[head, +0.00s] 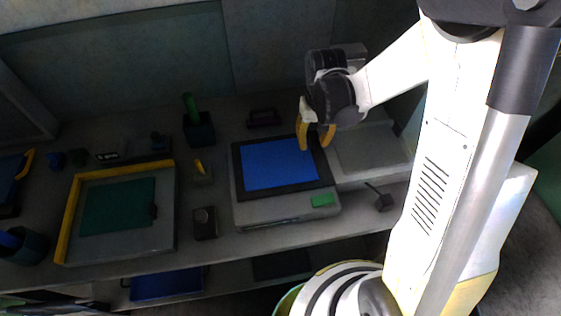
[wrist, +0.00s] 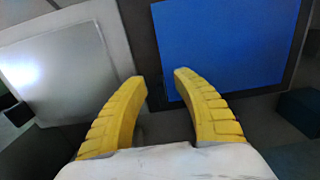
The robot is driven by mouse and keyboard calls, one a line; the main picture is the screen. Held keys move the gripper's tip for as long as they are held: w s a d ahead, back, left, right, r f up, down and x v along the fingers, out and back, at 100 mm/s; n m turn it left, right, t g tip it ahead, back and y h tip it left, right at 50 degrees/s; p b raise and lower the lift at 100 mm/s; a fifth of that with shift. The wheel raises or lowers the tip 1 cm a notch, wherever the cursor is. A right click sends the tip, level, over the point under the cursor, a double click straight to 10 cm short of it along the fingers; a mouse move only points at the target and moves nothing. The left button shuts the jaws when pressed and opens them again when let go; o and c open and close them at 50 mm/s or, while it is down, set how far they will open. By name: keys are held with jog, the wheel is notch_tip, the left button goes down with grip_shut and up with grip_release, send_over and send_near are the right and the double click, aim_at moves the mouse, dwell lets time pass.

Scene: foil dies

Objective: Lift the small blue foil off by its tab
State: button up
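A blue foil (head: 278,164) lies flat on a dark plate (head: 240,183) on top of a grey machine (head: 285,211). It fills much of the right side of the wrist view (wrist: 225,42). I cannot make out a tab on it. My gripper (head: 317,146) is over the foil's upper right corner and the plate's edge. In the wrist view, the yellow fingers (wrist: 161,78) are apart, with nothing held between them. The right fingertip overlaps the foil's near corner in the picture; whether it touches I cannot tell.
A pale grey plate (head: 370,149) lies right of the machine. A yellow-edged tray with a green sheet (head: 118,206) stands at the left. A dark cup (head: 199,133) and a small dark block (head: 204,223) stand between. Another blue sheet (head: 166,285) lies on a lower shelf.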

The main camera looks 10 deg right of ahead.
notch_tip(320, 180, down, 2)
jog(key=shift+f, duration=0.15)
grip_shut()
jog(key=shift+r, duration=0.25)
